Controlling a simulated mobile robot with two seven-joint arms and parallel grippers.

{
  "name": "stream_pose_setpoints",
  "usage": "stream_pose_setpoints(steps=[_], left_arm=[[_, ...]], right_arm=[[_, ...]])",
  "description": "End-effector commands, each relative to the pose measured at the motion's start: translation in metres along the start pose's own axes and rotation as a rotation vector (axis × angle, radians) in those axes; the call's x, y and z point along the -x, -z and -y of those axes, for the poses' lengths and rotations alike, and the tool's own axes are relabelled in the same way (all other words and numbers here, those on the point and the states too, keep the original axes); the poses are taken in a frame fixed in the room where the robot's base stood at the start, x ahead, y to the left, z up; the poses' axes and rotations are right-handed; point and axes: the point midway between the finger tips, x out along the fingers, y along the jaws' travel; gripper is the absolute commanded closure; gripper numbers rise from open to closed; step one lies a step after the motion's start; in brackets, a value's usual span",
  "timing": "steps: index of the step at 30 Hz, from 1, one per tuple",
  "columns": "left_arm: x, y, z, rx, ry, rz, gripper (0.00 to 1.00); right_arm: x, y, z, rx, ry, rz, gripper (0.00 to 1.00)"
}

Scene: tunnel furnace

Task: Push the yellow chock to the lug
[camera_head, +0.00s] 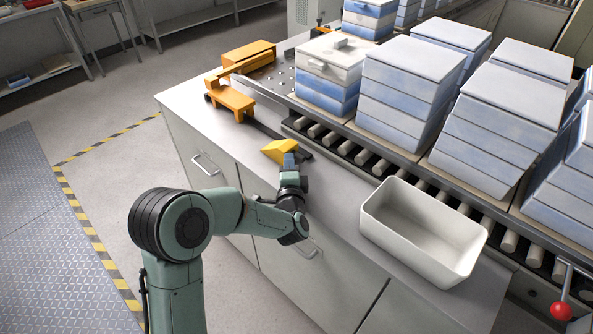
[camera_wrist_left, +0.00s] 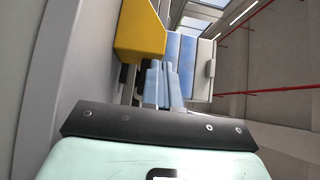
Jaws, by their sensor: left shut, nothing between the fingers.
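The yellow chock (camera_head: 281,149) is a wedge-shaped block on the counter, at the end of a dark rail. It also shows at the top of the left wrist view (camera_wrist_left: 140,35). My left gripper (camera_head: 290,159) is shut and empty, with blue fingertips right at the near side of the chock. Its fingertips also show in the left wrist view (camera_wrist_left: 163,75), close below the chock. I cannot tell whether they touch it. An orange fixture (camera_head: 231,97) stands at the rail's far end, away from the chock. I cannot tell which part is the lug. My right gripper is out of view.
A roller conveyor (camera_head: 373,163) runs along the counter's right side, with stacks of blue-and-white blocks (camera_head: 411,78) on it. An empty white bin (camera_head: 424,232) stands on the counter, right of my left gripper. The counter (camera_head: 183,98) is bare at its far left end.

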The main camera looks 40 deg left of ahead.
Motion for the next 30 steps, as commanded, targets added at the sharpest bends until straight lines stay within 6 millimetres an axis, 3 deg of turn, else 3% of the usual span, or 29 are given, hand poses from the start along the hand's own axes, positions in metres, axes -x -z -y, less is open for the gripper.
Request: stream_pose_setpoints(steps=[16, 30], left_arm=[[-0.010, -0.010, 0.001, 0.002, 0.002, 0.001, 1.00], [-0.098, -0.099, -0.002, -0.001, 0.003, 0.004, 1.00]], right_arm=[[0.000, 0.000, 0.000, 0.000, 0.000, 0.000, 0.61], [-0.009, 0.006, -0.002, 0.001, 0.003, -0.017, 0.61]])
